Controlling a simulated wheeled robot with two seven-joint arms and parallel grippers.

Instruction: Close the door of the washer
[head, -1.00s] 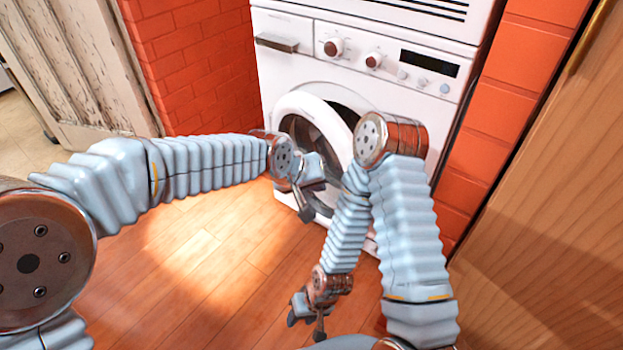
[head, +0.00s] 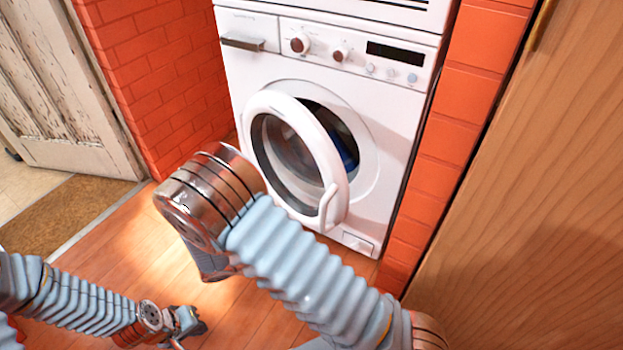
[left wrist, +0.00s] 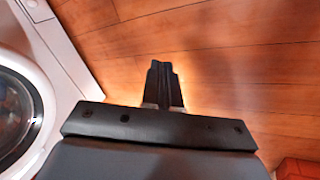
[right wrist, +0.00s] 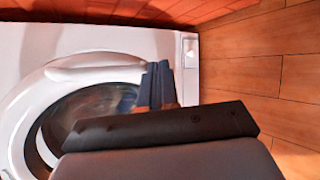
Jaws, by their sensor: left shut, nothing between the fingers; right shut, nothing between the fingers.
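The white washer (head: 392,135) stands ahead with its round door (head: 331,165) partly open, swung out toward me; the handle (head: 328,207) is on the door's right edge. Something blue shows inside the drum. My left gripper (head: 196,324) is low at the left, over the floor and apart from the door. Its fingers (left wrist: 165,84) are shut and empty. My right arm crosses in front of the washer's lower left, and its gripper is hidden or unclear in the head view. In the right wrist view its shut fingers (right wrist: 158,86) overlap the door (right wrist: 62,85); contact cannot be told.
A red brick wall (head: 155,75) is left of the washer, and a brick strip (head: 458,125) is right of it. A wooden panel (head: 530,190) fills the right side. A worn pale door (head: 60,90) and brown mat (head: 65,215) are at the left. Wooden floor lies in front.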

